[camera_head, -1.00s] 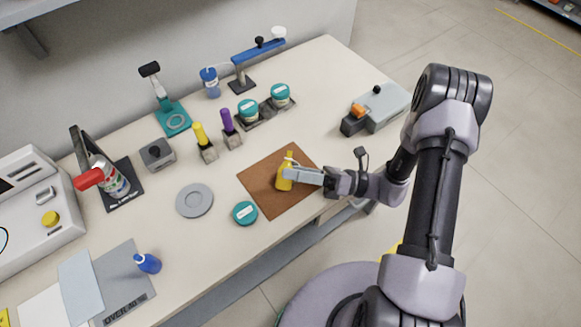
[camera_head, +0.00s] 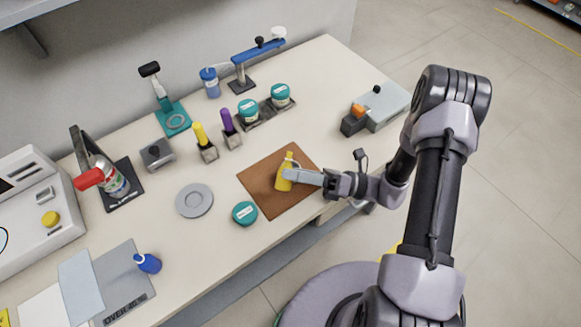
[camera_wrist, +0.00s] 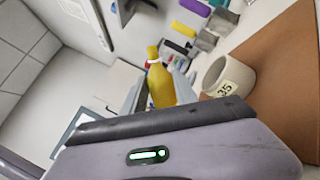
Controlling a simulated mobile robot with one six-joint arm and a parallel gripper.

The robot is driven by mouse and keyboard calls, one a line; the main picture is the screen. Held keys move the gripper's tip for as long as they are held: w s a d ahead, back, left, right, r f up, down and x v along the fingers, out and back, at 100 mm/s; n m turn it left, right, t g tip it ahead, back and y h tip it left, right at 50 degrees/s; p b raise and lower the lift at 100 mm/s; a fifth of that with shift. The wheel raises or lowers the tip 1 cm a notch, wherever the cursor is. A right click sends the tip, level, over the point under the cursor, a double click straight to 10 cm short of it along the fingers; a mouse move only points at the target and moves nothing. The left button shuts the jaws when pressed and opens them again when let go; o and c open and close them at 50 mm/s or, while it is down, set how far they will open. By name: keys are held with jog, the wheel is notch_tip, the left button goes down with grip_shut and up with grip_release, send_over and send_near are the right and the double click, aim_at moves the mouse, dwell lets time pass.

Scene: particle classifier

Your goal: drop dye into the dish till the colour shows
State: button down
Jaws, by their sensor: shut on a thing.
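My gripper (camera_head: 286,175) is shut on a yellow dropper bottle (camera_head: 284,180) above the brown mat (camera_head: 262,192). The bottle stands nearly upright between the fingers, nozzle up, and it also shows in the wrist view (camera_wrist: 160,84). A small white dish (camera_wrist: 226,76) marked "35" sits on the brown mat, beside the bottle in the wrist view. In the head view the bottle and fingers hide most of the dish; only a bit of pale rim shows. The inside of the dish and any colour in it cannot be made out.
A teal-lidded jar (camera_head: 245,213) and a grey round plate (camera_head: 194,200) lie left of the mat. Yellow (camera_head: 202,139) and purple (camera_head: 229,127) capped holders stand behind it. A grey device (camera_head: 383,107) stands at right.

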jog(key=shift+s+m+t, duration=0.2)
jog(key=shift+m+t, duration=0.2)
jog(key=shift+m, duration=0.8)
dwell(1.7)
jog(key=shift+s+a+r+m+t+p, duration=0.1)
jog(key=shift+r+m+t+p, duration=0.25)
jog(key=shift+m+p, duration=0.5)
dwell(1.7)
jog(key=shift+f+m+t, duration=0.3)
jog(key=shift+m+t, duration=0.05)
jog(key=shift+m, duration=0.9)
dwell(1.3)
